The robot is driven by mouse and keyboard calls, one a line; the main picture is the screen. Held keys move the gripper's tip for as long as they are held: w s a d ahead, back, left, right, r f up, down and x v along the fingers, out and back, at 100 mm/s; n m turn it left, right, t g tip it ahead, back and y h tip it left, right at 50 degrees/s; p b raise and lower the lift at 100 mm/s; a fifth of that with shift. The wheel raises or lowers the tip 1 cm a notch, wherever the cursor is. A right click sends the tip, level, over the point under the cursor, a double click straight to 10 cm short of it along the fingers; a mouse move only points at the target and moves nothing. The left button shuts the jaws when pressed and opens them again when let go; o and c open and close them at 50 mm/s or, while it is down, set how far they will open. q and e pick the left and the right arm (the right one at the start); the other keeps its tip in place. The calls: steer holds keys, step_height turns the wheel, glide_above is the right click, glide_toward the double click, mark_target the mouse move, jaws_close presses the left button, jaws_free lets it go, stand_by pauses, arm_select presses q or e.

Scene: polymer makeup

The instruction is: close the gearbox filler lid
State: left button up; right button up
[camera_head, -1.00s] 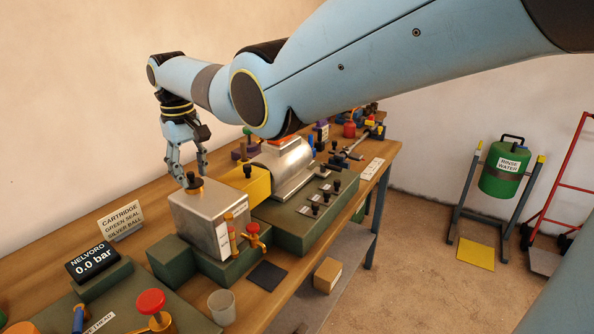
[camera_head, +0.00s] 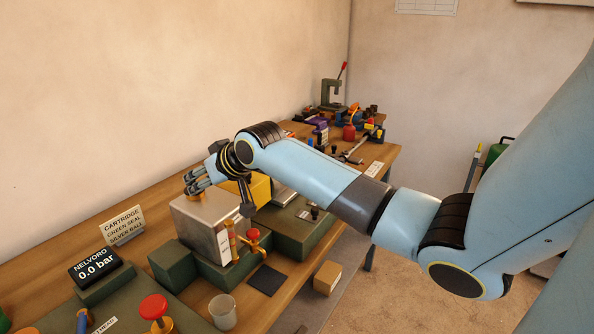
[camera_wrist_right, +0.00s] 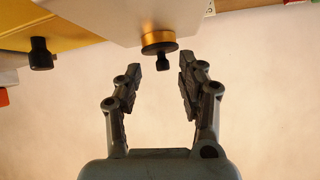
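A silver box (camera_head: 203,219) with a label on its front stands on a green base. I cannot read the label, or tell for sure that this box is the gearbox. In the right wrist view, a brass cap (camera_wrist_right: 159,42) with a black knob (camera_wrist_right: 163,61) sticks out from a pale face of the box. It looks like the filler lid; whether it is open or shut is not clear. My right gripper (camera_head: 195,183) is at the box's far left top edge, its fingers open (camera_wrist_right: 158,75). The knob lies just beyond and between the fingertips, with gaps on both sides. My left gripper is out of view.
A yellow block (camera_head: 261,188) stands behind the box. A cup (camera_head: 222,311), a dark pad (camera_head: 267,280) and a pressure display (camera_head: 95,264) are nearby. My right forearm crosses above the bench and hides much of the machine behind.

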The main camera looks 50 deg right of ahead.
mark_target(216, 205)
steer(key=t+b, duration=0.2)
steer(key=b, duration=0.2)
steer(key=s+f+t+b, duration=0.1)
steer(key=t+b, duration=0.1)
steer(key=b, duration=0.2)
steer(key=s+f+t+b, duration=0.1)
steer(key=t+b, duration=0.1)
steer(key=b, duration=0.3)
steer(key=shift+d+f+t+y, duration=0.1)
steer(key=shift+f+t+y, duration=0.15)
steer(key=shift+t+y, duration=0.05)
steer(key=shift+s+r+t, duration=0.15)
steer(key=shift+s+t, duration=0.1)
steer(key=shift+t, duration=0.05)
steer(key=shift+s+r+p, duration=0.2)
steer(key=shift+s+p, duration=0.35)
steer(key=shift+s+r+p, duration=0.2)
steer(key=shift+s+p, duration=0.3)
steer(key=shift+s, duration=0.05)
steer(key=s+b, duration=0.5)
steer(key=s, duration=0.3)
steer(key=shift+s+d+f+m+g+h, duration=0.4)
steer(key=shift+s+f+g+h, duration=0.9)
steer(key=shift+f, duration=1.7)
steer(key=shift+s+d+f+m+g+h, duration=0.2)
steer(key=shift+s+d+f+g+h, duration=0.35)
steer(key=shift+s+f+g, duration=1.85)
steer(key=shift+s+d+f+m+g+h, duration=0.5)
steer(key=shift+s+f+h, duration=0.7)
steer(key=shift+f, duration=2.4)
